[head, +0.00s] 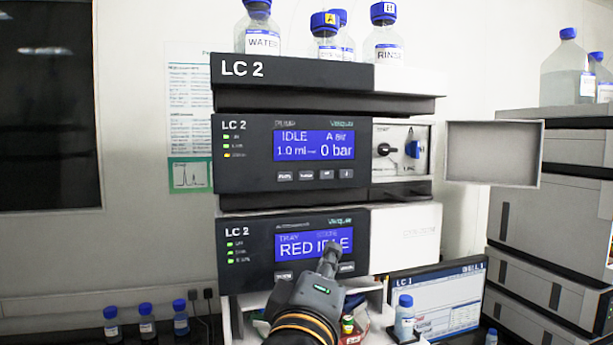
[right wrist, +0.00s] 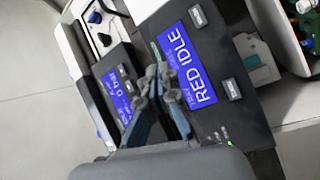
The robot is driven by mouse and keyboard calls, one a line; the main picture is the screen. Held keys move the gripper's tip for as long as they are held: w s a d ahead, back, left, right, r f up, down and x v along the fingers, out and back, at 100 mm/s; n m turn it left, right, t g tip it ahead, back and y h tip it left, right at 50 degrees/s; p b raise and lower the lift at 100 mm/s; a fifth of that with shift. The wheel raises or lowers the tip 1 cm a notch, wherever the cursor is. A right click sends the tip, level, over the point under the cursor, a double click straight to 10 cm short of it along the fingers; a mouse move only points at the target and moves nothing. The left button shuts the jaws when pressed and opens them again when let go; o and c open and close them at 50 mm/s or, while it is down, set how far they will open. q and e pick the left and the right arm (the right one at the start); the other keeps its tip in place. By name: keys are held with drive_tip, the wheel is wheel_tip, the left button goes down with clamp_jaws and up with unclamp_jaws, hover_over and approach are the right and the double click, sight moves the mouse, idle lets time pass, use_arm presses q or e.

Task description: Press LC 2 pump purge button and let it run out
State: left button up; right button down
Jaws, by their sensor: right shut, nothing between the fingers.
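The LC 2 pump (head: 230,178) is the dark module in the middle of the stack in the head view. Its blue display (head: 313,145) reads IDLE, A air, 1.0 ml and 0 bar. A row of small buttons (head: 306,175) lies below the display; their labels are too small to read surely. My right gripper (head: 333,250) is shut and empty, in front of the lower module's display (head: 290,246), below the pump buttons. In the right wrist view its fingertips (right wrist: 158,72) lie between the pump display (right wrist: 117,97) and the RED IDLE display (right wrist: 187,68). My left gripper is out of view.
The pump's right compartment shows a black knob (head: 384,149) and a blue valve (head: 413,149); its door (head: 492,153) stands open to the right. Bottles, including WATER (head: 263,42) and RINSE (head: 388,54), stand on top. A monitor (head: 440,300) and another stack (head: 550,220) are at right.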

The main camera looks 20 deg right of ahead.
sight(310, 184)
drive_tip(key=s+a+r+m+h, duration=0.1)
drive_tip(key=s+r+h, duration=0.3)
drive_tip(key=r, duration=0.6)
drive_tip(key=shift+s+a+t, duration=0.25)
drive_tip(key=shift+s+t, duration=0.15)
drive_tip(key=shift+s, duration=0.35)
drive_tip(key=shift+w, duration=0.1)
drive_tip(key=shift+w+a+p, duration=0.15)
drive_tip(key=shift+w+p, duration=0.35)
drive_tip(key=shift+w, duration=3.85)
drive_tip(key=shift+w, duration=0.4)
